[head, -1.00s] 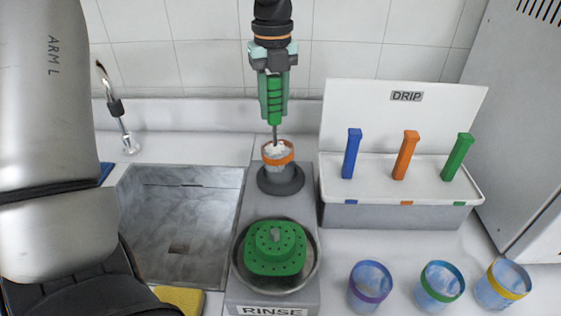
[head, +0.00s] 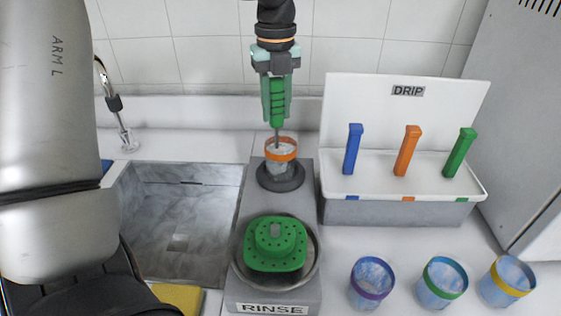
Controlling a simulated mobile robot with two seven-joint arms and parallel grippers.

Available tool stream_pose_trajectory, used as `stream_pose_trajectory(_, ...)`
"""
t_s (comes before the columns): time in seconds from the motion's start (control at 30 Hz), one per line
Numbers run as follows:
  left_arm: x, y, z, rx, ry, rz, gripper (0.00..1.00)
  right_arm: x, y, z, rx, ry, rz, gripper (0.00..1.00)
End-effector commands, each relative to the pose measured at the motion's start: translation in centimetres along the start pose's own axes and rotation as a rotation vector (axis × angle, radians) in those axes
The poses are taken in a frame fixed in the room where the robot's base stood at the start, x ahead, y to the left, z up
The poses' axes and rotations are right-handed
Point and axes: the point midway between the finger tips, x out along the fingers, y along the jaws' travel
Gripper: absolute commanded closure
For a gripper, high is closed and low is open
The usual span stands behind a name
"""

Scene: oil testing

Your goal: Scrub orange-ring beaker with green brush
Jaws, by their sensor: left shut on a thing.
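My left gripper (head: 275,112) hangs at the top centre, pointing down, shut on the green brush (head: 277,92). The brush is upright, and its thin rod reaches down into the orange-ring beaker (head: 281,150). The brush head is mostly hidden inside the beaker. The beaker stands upright in a dark round holder (head: 281,177) on the grey rinse unit, and its clear wall looks smudged. My right gripper is not in view.
A green perforated rinse piece (head: 275,250) sits in a round basin in front. A sink (head: 185,215) is left. The DRIP rack (head: 405,212) holds blue, orange and green handles. Purple-, green- and yellow-ring beakers (head: 372,283) stand front right. My left arm covers the left side.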

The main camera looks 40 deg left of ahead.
Motion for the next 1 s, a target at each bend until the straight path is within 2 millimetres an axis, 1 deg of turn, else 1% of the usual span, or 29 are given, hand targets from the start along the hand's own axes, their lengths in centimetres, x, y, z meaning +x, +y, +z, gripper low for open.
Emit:
stream_pose_trajectory(0.2,-0.2,-0.8,-0.2,0.0,-0.001,-0.001,1.0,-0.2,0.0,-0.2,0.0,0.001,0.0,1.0)
stream_pose_trajectory(0.53,-0.4,-0.8,-0.3,0.0,0.0,-0.002,1.0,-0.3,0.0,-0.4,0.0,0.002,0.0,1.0)
stream_pose_trajectory(0.67,-1.4,-0.8,-0.2,0.0,-0.001,-0.003,1.0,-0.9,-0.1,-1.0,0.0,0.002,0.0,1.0)
stream_pose_trajectory(0.9,-4.0,-0.8,-0.3,0.0,0.0,-0.003,1.0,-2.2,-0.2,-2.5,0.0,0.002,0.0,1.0)
stream_pose_trajectory(1.0,-4.7,-0.8,-0.3,0.0,0.0,-0.002,1.0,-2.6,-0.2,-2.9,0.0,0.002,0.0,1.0)
